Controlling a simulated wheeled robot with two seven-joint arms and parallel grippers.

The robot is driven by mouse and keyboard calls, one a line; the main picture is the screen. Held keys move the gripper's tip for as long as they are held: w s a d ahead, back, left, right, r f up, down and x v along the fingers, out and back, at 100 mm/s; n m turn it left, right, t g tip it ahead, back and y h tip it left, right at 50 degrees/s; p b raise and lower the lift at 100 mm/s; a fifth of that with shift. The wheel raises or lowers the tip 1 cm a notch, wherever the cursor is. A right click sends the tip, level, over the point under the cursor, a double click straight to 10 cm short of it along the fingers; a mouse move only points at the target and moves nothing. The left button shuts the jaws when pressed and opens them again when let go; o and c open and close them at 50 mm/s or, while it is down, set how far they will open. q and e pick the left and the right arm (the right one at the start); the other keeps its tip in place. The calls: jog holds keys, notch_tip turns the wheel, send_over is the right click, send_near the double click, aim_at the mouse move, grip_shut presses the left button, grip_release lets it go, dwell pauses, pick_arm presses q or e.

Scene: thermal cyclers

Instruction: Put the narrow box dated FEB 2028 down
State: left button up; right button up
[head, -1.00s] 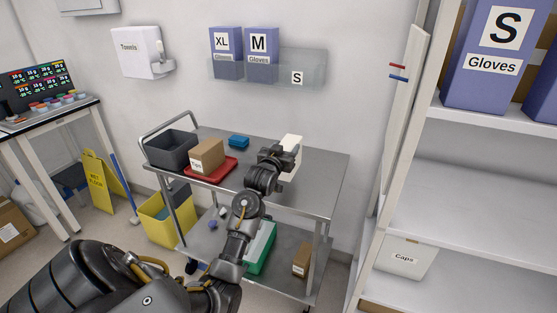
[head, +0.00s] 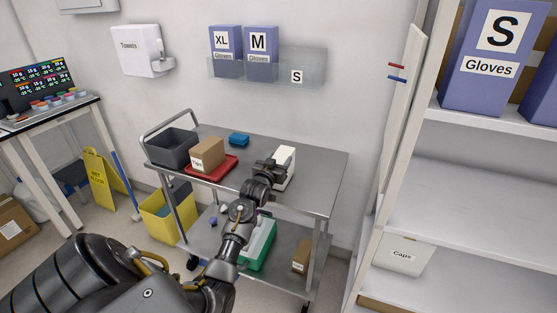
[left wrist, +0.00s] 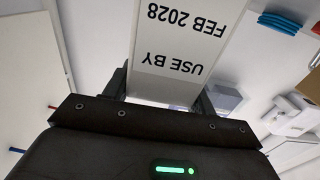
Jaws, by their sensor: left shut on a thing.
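The narrow white box (head: 285,164) is at the cart's top, right of the red tray. In the left wrist view the box (left wrist: 185,38) shows the print USE BY FEB 2028, upside down. My left gripper (head: 272,172) is shut on it, with a finger on each side of the box. The box is upright and low at the cart top (head: 318,180); I cannot tell whether its base touches the surface. My right gripper is not in view.
A brown Tips box (head: 208,154) stands on the red tray (head: 222,168), beside a grey bin (head: 172,147). A small blue item (head: 239,139) lies behind. The cart top to the right is clear. A shelf unit (head: 470,190) stands at the right.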

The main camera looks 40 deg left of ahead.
pick_arm(q)
jog(key=o, duration=1.5)
jog(key=shift+f, duration=0.1)
jog(key=b+v, duration=0.1)
jog(key=v, duration=1.1)
jog(key=shift+b, duration=0.35)
